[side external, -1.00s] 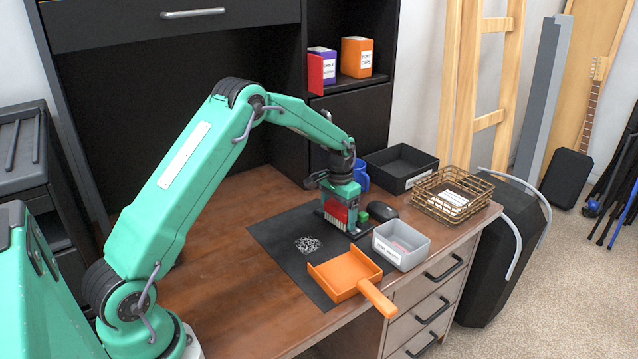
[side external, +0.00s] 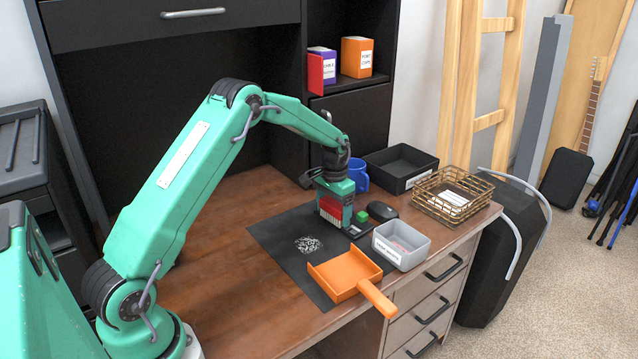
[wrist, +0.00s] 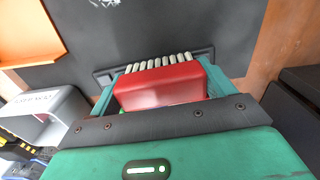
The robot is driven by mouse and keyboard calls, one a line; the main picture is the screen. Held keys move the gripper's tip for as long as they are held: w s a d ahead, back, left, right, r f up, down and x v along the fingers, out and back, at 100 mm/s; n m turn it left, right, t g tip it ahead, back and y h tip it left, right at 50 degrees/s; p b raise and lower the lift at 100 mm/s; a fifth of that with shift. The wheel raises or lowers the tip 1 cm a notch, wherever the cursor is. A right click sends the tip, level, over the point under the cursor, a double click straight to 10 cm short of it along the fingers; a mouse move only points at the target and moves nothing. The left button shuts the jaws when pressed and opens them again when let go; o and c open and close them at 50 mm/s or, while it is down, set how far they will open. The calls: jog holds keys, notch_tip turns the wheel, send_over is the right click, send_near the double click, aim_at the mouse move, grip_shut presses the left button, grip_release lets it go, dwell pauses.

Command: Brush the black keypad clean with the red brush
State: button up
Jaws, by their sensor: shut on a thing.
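My gripper (side external: 333,200) is shut on the red brush (side external: 329,209) and points down over the mat. In the wrist view the brush's red body (wrist: 160,86) sits between my fingers, with a row of pale bristles beyond it. The black keypad (side external: 356,231) lies on the dark mat, partly hidden by the brush and gripper. In the wrist view the keypad (wrist: 104,76) shows as a dark slab behind the bristles. I cannot tell whether the bristles touch it.
An orange dustpan (side external: 343,272) lies on the dark mat (side external: 279,240), near a white speckled patch (side external: 308,244). A grey bin (side external: 401,246), green cube (side external: 362,216), black mouse (side external: 382,211), blue mug (side external: 359,175), wire basket (side external: 452,194) and black tray (side external: 400,166) stand rightward. The desk's left is clear.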

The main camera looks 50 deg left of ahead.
aim_at(349, 231)
jog(key=shift+w+d, duration=0.2)
jog(key=shift+d, duration=2.95)
notch_tip(349, 231, up, 9)
jog(key=shift+a+f, duration=0.15)
jog(key=shift+f, duration=0.05)
